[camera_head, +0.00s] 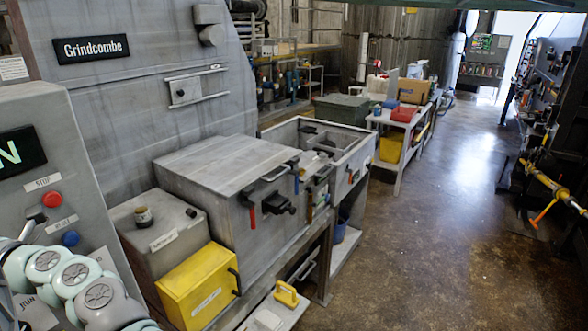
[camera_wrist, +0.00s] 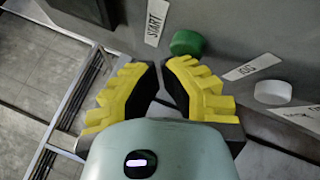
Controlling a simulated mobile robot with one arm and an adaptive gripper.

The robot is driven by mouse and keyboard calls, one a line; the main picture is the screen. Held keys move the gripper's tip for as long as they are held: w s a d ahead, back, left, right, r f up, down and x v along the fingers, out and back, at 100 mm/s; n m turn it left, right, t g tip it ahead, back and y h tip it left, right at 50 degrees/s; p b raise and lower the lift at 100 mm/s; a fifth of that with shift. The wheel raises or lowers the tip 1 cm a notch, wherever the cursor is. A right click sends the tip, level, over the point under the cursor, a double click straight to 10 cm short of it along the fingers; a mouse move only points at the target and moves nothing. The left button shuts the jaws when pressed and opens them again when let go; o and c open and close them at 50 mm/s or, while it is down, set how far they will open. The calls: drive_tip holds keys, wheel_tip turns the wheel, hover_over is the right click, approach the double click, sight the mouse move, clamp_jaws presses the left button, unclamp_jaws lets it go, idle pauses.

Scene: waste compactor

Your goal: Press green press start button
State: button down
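The green press start button (camera_wrist: 187,42) sticks out of the grey panel in the wrist view, beside a START label (camera_wrist: 156,22). My gripper (camera_wrist: 161,66) has yellow ridged fingers. Its tips are close together with a narrow gap and nothing held between them. The tips point toward the panel, just below and left of the green button in the picture. I cannot tell exactly how far they are from it. In the head view my arm (camera_head: 75,270) is low at the left, in front of the control panel (camera_head: 50,130). The green button and gripper are hidden there.
A white button (camera_wrist: 272,92) with a JOG label (camera_wrist: 252,67) is right of the green one. The panel also bears a red stop button (camera_head: 52,199) and a blue button (camera_head: 71,238). A yellow box (camera_head: 198,285) stands right of my arm.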

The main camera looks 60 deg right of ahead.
idle(0.4)
drive_tip(key=shift+s+r, duration=0.1)
drive_tip(key=shift+s, duration=0.8)
drive_tip(key=shift+d, duration=0.1)
drive_tip(key=s, duration=0.5)
idle(0.4)
